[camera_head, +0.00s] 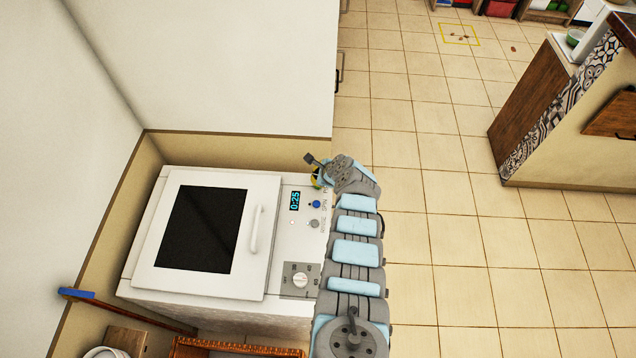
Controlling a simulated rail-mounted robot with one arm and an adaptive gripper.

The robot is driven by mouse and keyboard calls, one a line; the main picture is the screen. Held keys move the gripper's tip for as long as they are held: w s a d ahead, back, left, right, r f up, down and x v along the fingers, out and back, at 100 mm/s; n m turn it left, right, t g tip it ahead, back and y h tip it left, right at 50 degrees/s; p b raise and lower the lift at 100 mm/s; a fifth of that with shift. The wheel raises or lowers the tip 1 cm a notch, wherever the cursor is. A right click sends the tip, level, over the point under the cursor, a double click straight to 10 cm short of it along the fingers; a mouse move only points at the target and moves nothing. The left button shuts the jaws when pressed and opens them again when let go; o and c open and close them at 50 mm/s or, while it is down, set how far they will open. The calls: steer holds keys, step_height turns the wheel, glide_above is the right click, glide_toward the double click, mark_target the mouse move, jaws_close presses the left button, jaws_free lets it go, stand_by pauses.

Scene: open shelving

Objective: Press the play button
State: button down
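A white microwave (160,255) stands in an open shelf bay, with its door and dark window closed. Its right-hand panel carries a lit display (295,201) reading about 0:25, a blue button (316,204), a grey button (314,224) and a dial (300,280). The small lettering beside the buttons is hard to read, so I cannot tell which is the play button. My gripper (311,160) is at the panel's upper right corner, above the blue button. A small yellow-green patch shows beside it. Its fingers are too small and turned away to tell open from shut. My arm covers the panel's right edge.
The door handle (257,230) stands out left of the panel. A blue-ended stick (77,294) and a brown rack (235,348) lie at the lower left. A counter (560,110) stands at the right. The tiled floor (460,240) between is clear.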

steer(key=shift+r+p, duration=1.6)
steer(key=shift+r, duration=0.25)
